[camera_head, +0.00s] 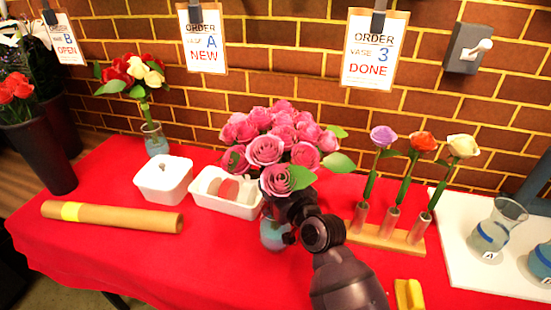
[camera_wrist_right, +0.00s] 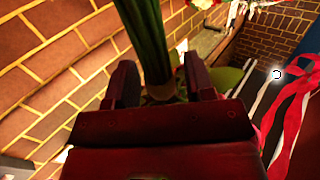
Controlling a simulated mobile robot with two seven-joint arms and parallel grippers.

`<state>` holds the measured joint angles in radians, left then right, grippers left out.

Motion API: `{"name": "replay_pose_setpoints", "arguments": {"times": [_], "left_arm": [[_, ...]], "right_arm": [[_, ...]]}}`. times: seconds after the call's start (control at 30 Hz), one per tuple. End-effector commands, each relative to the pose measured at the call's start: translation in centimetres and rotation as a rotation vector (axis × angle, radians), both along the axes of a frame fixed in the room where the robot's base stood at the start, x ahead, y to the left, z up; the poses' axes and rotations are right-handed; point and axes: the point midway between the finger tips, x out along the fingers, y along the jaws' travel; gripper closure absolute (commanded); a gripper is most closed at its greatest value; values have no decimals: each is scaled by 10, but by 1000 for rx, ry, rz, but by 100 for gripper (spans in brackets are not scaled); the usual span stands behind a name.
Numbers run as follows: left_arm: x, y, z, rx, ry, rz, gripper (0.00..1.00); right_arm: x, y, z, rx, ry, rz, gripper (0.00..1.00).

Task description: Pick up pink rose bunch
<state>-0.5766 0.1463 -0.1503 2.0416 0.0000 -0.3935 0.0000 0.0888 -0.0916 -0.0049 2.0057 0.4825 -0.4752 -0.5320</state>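The pink rose bunch (camera_head: 283,135) is upright at the middle of the red table, its stems going down toward a small glass vase with bluish water (camera_head: 271,235). My right gripper (camera_head: 285,207) is just under the blooms at stem height, its fingers mostly hidden by the flowers and my wrist. In the right wrist view, thick green stems (camera_wrist_right: 149,40) pass between the two fingers of the right gripper (camera_wrist_right: 162,80). Whether both fingers press on the stems is not clear. My left gripper is not in view.
White tubs (camera_head: 163,180) and a tan paper roll (camera_head: 112,216) lie left. A wooden stand (camera_head: 380,238) with three single flowers is right, beside a white board (camera_head: 470,262) with glass vases. A yellow object (camera_head: 408,294) lies in front. A brick wall closes the back.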

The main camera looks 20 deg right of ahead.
Motion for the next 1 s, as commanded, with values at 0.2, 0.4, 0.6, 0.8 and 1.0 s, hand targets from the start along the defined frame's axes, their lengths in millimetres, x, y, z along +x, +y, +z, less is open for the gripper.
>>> {"name": "replay_pose_setpoints", "arguments": {"times": [0.2, 0.4, 0.6, 0.8, 1.0], "left_arm": [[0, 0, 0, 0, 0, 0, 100], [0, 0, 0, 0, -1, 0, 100], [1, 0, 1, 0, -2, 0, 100], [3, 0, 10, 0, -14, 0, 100], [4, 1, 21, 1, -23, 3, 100]], "right_arm": [[0, 0, 0, 0, 0, 0, 85], [0, 0, 1, 0, -2, 0, 100], [0, 0, 2, 0, -3, 0, 100], [0, 0, 25, 0, -9, 1, 100], [0, 1, 72, 1, -14, 0, 100]]}}
